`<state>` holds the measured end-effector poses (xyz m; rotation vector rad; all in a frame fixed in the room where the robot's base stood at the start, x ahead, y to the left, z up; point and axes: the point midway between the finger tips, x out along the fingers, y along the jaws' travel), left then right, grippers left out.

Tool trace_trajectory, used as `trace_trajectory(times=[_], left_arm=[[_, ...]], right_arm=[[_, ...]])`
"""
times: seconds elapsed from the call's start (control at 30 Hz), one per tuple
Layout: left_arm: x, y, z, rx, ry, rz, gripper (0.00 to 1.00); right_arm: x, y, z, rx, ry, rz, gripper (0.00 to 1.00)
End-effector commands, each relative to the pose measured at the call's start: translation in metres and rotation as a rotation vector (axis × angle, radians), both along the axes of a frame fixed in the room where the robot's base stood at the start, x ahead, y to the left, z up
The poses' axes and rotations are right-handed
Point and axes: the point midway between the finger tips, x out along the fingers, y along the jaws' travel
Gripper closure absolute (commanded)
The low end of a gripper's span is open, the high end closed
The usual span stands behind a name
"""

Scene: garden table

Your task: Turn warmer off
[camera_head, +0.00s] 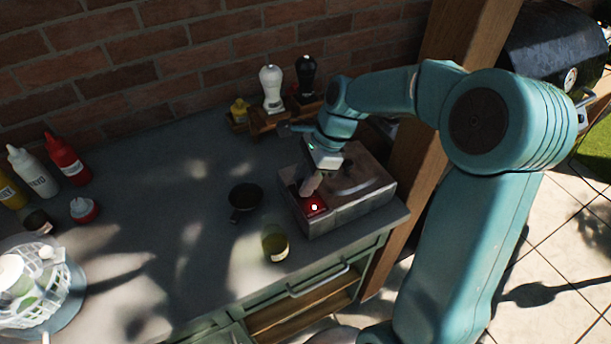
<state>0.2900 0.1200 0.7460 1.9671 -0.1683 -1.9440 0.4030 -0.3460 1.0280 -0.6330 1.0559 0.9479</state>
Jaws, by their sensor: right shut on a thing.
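The warmer (345,212) is a grey metal box at the right end of the counter. A red-lit panel (318,211) with a bright white spot shows at its front left corner. My right gripper (311,188) points down at this panel from above, its fingers shut on the warmer's control. The control is mostly hidden by the fingers, so its exact position cannot be told. My left gripper is not in view.
A small black pan (245,197) and a glass jar (275,243) stand left of the warmer. White and black grinders (271,88) (305,75) stand behind it. Sauce bottles (67,160) and a white basket (35,287) are at the left. The counter's middle is clear.

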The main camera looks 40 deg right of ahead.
Motion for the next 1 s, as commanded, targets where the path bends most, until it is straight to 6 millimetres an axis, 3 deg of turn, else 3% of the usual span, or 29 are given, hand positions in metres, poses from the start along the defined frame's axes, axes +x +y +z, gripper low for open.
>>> trace_trajectory(times=[0.5, 1.0], left_arm=[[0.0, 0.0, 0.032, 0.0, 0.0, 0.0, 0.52], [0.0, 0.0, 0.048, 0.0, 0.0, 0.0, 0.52]], right_arm=[[0.003, -0.002, 0.003, -0.001, 0.001, 0.443, 0.97], [0.005, -0.002, 0.002, -0.003, 0.0, 0.819, 0.97]])
